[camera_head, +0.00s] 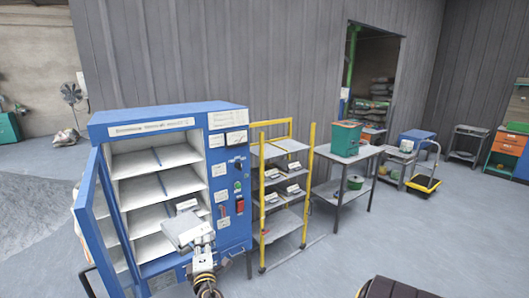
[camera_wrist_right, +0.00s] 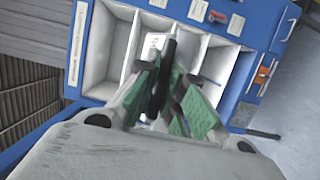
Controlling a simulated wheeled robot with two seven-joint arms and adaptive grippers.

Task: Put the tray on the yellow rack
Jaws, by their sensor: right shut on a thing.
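My right gripper (camera_head: 203,262) is in front of the open blue cabinet, shut on a light grey tray (camera_head: 180,229). The tray is at the cabinet's opening, before its lower shelves; I cannot tell whether it touches a shelf. My left gripper is not in view.
The blue cabinet (camera_head: 228,190) has its door (camera_head: 108,225) swung open at the left. A grey table (camera_head: 345,158) with a green box (camera_head: 346,137) stands right of the rack. A yellow-edged trolley (camera_head: 424,183) is farther right. The floor in front of the rack is clear.

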